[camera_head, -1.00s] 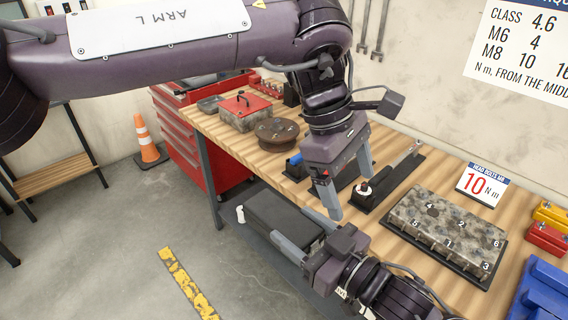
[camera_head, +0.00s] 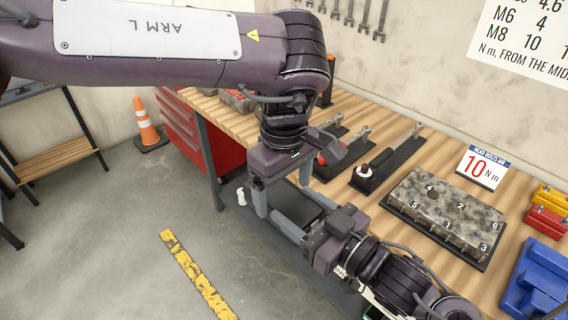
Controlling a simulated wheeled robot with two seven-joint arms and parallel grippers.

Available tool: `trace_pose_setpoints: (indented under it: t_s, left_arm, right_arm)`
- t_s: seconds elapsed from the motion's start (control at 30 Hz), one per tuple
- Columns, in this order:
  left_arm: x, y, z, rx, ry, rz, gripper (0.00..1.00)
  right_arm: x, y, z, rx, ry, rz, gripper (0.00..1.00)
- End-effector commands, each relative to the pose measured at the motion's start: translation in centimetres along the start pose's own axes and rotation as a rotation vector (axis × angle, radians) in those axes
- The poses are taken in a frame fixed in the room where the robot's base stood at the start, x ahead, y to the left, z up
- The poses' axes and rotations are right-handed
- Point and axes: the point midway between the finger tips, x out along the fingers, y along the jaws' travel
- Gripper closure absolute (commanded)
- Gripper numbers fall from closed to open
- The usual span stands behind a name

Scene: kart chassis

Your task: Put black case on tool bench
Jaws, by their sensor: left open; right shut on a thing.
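The black case (camera_head: 298,207) is at the bench's front edge, partly hidden by my grippers. My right gripper (camera_head: 288,212) comes from the lower right and is shut on it. My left gripper (camera_head: 281,196) points down from above, open, with its fingers spread over the near and far sides of the case; I cannot tell whether they touch it. The tool bench (camera_head: 347,203) has a wooden top running from upper left to lower right.
On the bench are a numbered metal block (camera_head: 446,212), a wrench on a black holder (camera_head: 388,165), a 10 Nm sign (camera_head: 482,168), yellow (camera_head: 550,197) and red (camera_head: 546,222) blocks and a blue bin (camera_head: 537,283). An orange cone (camera_head: 148,125) stands on the floor.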

Motion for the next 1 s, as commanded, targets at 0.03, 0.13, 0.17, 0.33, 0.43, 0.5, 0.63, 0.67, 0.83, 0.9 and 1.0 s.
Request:
trace_pose_setpoints:
  t_s: [0.03, 0.13, 0.17, 0.33, 0.43, 0.5, 0.63, 0.67, 0.83, 0.9, 1.0]
  left_arm:
    - [0.8, 0.0, 0.0, 0.0, -0.002, -0.002, 0.15]
    - [1.9, 0.0, 0.0, 0.0, -0.001, -0.001, 0.15]
    - [2.1, 0.0, 0.0, 0.0, -0.001, -0.002, 0.15]
    - [2.8, 0.0, 0.0, -0.001, 0.0, 0.0, 0.15]
    - [2.8, 0.0, 0.0, -0.001, 0.0, 0.001, 0.15]
    - [2.8, 0.0, 0.0, -0.001, 0.0, 0.001, 0.15]
    - [2.8, 0.0, 0.0, -0.001, 0.0, 0.001, 0.23]
    - [2.8, 0.0, 0.0, -0.001, 0.0, 0.001, 0.27]
    - [2.8, 0.0, 0.0, -0.001, 0.0, 0.001, 0.49]
    - [2.8, 0.1, 0.0, 0.0, 0.0, 0.002, 0.59]
    - [2.8, 0.1, 0.0, 0.0, 0.0, 0.002, 0.72]
  right_arm:
    - [0.0, 0.0, -0.2, -0.001, 0.005, 0.0, 0.8]
    - [0.0, 0.0, -0.2, -0.001, 0.005, 0.0, 0.8]
    - [0.0, 0.0, -0.2, -0.001, 0.005, 0.0, 0.8]
    - [0.0, 0.0, -0.2, -0.001, 0.005, 0.0, 0.8]
    - [0.0, 0.0, -0.2, -0.001, 0.005, 0.0, 0.8]
    - [0.0, 0.0, -0.2, -0.001, 0.005, 0.0, 0.8]
    - [0.0, 0.0, -0.2, -0.001, 0.005, 0.0, 0.8]
    - [0.0, 0.0, -0.2, -0.001, 0.005, 0.0, 0.8]
    - [0.0, 0.0, -0.2, -0.001, 0.005, -0.001, 0.8]
    - [0.0, -0.1, -0.2, -0.001, 0.005, -0.002, 0.8]
    - [0.0, -0.1, -0.2, -0.001, 0.005, -0.003, 0.8]
